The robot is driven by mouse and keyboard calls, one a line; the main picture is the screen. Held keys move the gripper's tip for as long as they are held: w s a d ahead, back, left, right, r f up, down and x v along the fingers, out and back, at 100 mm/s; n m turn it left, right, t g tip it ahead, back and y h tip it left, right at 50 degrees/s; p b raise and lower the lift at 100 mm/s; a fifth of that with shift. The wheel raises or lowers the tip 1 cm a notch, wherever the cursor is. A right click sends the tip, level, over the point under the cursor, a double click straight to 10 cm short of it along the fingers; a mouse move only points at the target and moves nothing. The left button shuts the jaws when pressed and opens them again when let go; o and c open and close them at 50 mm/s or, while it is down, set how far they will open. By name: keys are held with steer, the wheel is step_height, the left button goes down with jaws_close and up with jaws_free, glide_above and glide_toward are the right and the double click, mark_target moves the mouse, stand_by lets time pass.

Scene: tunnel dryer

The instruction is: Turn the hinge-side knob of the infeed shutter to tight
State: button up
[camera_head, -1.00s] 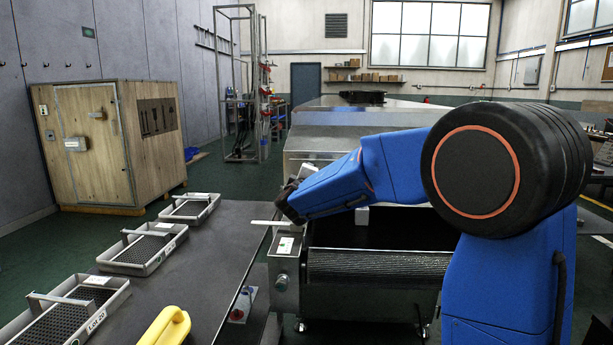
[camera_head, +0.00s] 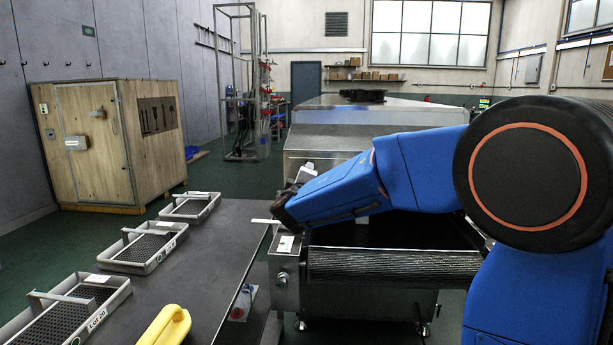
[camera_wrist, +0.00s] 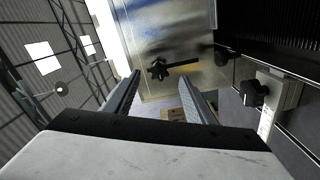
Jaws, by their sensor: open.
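In the wrist view, a black lobed knob (camera_wrist: 158,70) sits on a pale metal panel (camera_wrist: 150,28), with a dark bar running right from it. My gripper (camera_wrist: 159,77) is open, and this knob shows between its two fingertips; contact is not visible. A third black knob (camera_wrist: 251,93) is on a pale bracket further right. I cannot tell which is the hinge-side knob.
A dark table (camera_head: 215,235) with several grey trays (camera_head: 150,262) and a yellow handle-like object (camera_head: 165,326) lies left of the mesh conveyor (camera_head: 390,262). A small control box (camera_head: 286,262) stands beside the conveyor. A wooden crate (camera_head: 85,150) stands further left.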

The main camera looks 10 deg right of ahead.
steer(key=v, duration=1.2)
steer(key=shift+s, duration=0.25)
steer(key=shift+d, duration=0.1)
steer(key=s+d+f+m+g+h, duration=0.1)
steer(key=s+d+f+m+g, duration=0.35)
steer(key=s+d, duration=0.5)
steer(key=s+d+f+m+g+h, duration=0.1)
steer(key=s+d+f+m+g, duration=0.3)
steer(key=s+d, duration=0.55)
steer(key=s+a+f+g+y, duration=0.1)
steer(key=s+a+f+y, duration=0.1)
steer(key=s, duration=0.4)
steer(key=s+a+f+m+g+y, duration=0.1)
steer(key=s+a+f+y, duration=0.1)
steer(key=s+f, duration=0.3)
steer(key=s+a+f+g+y, duration=0.2)
steer(key=s+f+y, duration=0.1)
steer(key=s, duration=0.5)
steer(key=shift+s+a+f+m+y, duration=0.3)
steer(key=shift+f+m, duration=0.05)
steer(key=shift+f, duration=0.4)
steer(key=shift+w, duration=0.1)
